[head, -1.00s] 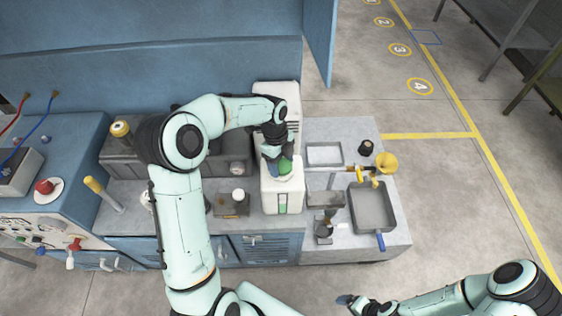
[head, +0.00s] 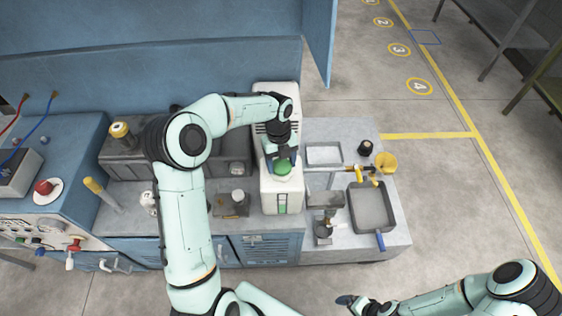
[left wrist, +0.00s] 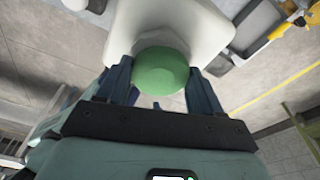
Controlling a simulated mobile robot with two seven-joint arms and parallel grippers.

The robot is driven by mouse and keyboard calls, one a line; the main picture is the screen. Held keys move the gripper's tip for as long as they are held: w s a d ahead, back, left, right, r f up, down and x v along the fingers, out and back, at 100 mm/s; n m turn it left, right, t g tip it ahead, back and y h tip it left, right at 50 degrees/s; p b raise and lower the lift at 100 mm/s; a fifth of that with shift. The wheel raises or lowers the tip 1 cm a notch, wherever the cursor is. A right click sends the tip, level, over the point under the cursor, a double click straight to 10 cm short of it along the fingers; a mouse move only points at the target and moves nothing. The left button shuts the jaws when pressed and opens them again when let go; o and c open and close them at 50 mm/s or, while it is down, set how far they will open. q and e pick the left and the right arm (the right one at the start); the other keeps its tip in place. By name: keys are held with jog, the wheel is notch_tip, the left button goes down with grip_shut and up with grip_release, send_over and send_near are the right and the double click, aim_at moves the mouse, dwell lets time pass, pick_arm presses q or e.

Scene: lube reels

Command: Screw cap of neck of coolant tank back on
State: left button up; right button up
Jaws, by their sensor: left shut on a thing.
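The coolant tank (head: 268,205) is a white box-shaped container with a green level strip on its front, standing on the bench. Its green cap (head: 283,168) is at the top, over the neck, which is hidden. My left gripper (head: 281,158) comes down from above and is shut on the cap. In the left wrist view the round green cap (left wrist: 160,70) sits between the two dark fingers, with the white tank (left wrist: 185,20) right beyond it. I cannot tell how far the cap is threaded. My right gripper (head: 348,301) is low at the right, away from the bench; its jaw opening is unclear.
A grey tray (head: 372,209) with a blue handle, a yellow funnel (head: 386,161) and a small tray (head: 324,154) lie right of the tank. A tall white unit (head: 268,95) stands behind it. Small items crowd the bench left of it.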

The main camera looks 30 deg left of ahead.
pick_arm(q)
jog(key=shift+m, duration=0.7)
jog(key=o, duration=1.2)
jog(key=shift+o, duration=0.4)
jog(key=shift+r, duration=3)
